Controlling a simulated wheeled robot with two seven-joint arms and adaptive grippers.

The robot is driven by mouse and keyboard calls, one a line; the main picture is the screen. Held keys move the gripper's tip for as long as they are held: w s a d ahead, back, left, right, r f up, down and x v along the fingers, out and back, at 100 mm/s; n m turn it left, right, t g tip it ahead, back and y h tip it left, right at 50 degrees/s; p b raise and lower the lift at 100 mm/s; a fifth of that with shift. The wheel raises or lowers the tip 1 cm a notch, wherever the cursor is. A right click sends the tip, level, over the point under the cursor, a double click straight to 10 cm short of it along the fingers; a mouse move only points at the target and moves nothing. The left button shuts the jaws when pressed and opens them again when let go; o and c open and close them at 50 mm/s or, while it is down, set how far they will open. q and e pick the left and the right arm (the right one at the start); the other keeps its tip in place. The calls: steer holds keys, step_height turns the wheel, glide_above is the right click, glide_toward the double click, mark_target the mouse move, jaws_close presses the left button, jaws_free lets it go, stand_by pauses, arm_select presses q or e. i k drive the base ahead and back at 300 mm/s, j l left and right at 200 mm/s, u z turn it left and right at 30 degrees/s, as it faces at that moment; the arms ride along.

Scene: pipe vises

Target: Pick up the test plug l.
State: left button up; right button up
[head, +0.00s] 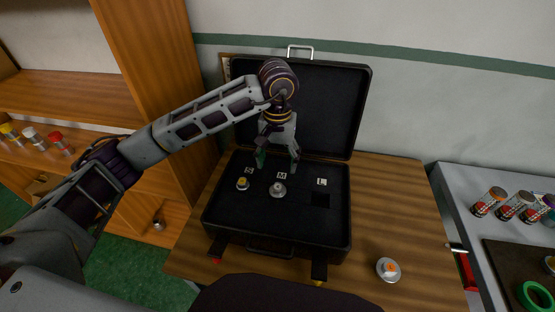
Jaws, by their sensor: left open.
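An open black case (225,215) lies on the wooden table with spots marked S, M and L. A small yellow-topped plug (242,184) sits by the S label and a grey plug (278,189) by the M label. The square recess (320,200) below the L label is empty. A larger pale round plug with an orange centre (388,268), seemingly test plug l, lies on the table right of the case. My left gripper (278,164) is open and empty, pointing down over the back of the case, just behind the M plug. My right gripper is out of view.
The raised case lid (335,100) stands behind my left gripper. A grey side table (450,205) at the right holds several jars, a dark tray and a green ring (536,296). A red-handled tool (465,268) lies near its edge. The wooden table (385,200) is clear around the pale plug.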

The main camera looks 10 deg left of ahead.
mark_target(387, 269)
steer(key=k+j, duration=0.3)
steer(key=k, duration=0.15)
steer(key=k+j, duration=0.3)
steer(key=k, duration=0.15)
steer(key=k+j, duration=0.25)
steer(key=k, duration=0.25)
